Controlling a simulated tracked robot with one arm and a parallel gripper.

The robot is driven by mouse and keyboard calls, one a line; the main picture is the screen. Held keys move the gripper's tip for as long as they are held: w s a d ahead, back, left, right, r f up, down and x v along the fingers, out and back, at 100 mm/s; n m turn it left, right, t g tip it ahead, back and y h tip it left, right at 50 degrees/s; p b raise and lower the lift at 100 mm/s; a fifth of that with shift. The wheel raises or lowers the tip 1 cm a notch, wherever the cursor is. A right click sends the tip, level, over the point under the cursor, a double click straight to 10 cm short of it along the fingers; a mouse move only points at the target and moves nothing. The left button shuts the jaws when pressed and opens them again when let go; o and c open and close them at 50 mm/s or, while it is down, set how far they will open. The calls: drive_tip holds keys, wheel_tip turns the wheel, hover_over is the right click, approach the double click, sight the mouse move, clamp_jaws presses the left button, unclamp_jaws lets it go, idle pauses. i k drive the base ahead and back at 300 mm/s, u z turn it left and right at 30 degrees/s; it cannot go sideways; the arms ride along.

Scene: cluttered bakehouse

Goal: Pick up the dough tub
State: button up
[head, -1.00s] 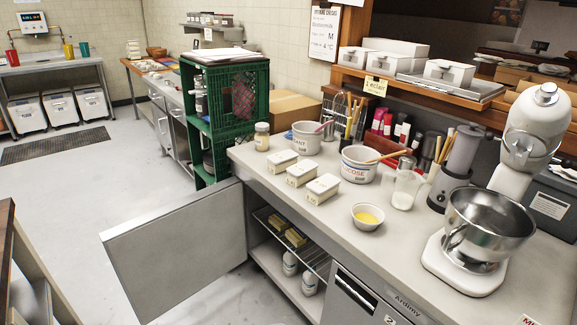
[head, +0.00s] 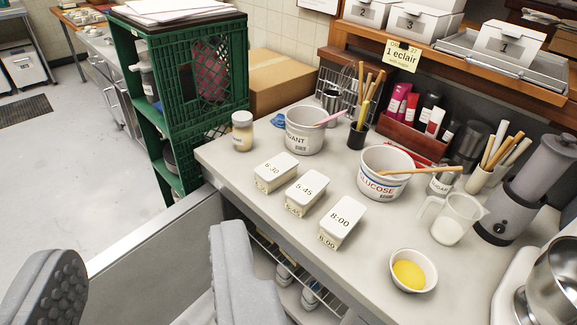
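Three small white lidded tubs stand in a slanting row on the grey worktop, with times on their lids. They are the 6:30 tub (head: 276,171), the 5:45 tub (head: 305,190) and the 8:00 tub (head: 341,220); I cannot tell which is meant by the dough tub. My gripper (head: 143,268) shows at the lower left, its two grey fingers wide apart with nothing between them. It is in front of and left of the tubs, apart from them.
Behind the tubs stand a jar (head: 242,131), a pink-handled bucket (head: 304,133) and a glucose bucket (head: 384,173). A yellow-filled bowl (head: 410,271) is at the right. An open cabinet door (head: 160,243) juts out below the counter; a green crate stack (head: 165,105) rises at its left end.

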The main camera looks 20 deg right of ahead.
sight(301, 197)
drive_tip(key=i, duration=1.25)
drive_tip(key=z, duration=0.8)
